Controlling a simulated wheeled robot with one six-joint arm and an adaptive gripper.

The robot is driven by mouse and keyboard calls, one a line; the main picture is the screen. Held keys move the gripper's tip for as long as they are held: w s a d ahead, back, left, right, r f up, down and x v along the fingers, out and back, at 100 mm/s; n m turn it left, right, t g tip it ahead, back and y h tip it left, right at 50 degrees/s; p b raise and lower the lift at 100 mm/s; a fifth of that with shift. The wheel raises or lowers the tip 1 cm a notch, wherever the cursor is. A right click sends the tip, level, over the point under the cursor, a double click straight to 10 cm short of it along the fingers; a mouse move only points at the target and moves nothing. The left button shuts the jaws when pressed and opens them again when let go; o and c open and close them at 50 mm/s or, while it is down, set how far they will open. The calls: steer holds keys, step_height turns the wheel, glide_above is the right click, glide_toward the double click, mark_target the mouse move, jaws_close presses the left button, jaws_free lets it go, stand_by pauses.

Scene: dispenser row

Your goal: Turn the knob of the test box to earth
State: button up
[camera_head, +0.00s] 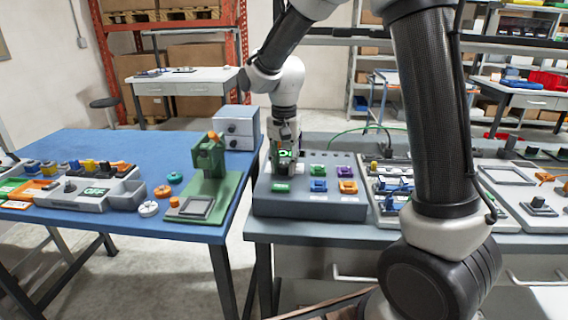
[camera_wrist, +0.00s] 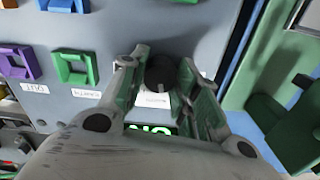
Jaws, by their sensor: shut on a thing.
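The test box (camera_head: 308,209) is a grey sloped panel at the front left of the right bench. Green, blue, purple and orange square sockets sit on it. My gripper (camera_head: 281,168) reaches down over its left end. In the wrist view my gripper (camera_wrist: 161,66) has its two fingers on either side of a round dark knob (camera_wrist: 159,72), shut on it. A pale mark shows on the knob's lower side. In the head view my fingers hide the knob. A green socket (camera_wrist: 75,66) with a small label, apparently EARTH, sits beside the knob in the wrist view.
A green stand (camera_head: 210,165) and a grey box (camera_head: 237,127) are close left of the test box, on the blue table (camera_head: 150,232). A panel with several parts (camera_head: 392,183) lies right of it. A gap separates the two tables.

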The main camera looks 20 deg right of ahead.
mark_target(284, 165)
steer(key=shift+m, duration=1.1)
steer(key=o, duration=1)
steer(key=shift+o, duration=0.2)
step_height(284, 165, up, 12)
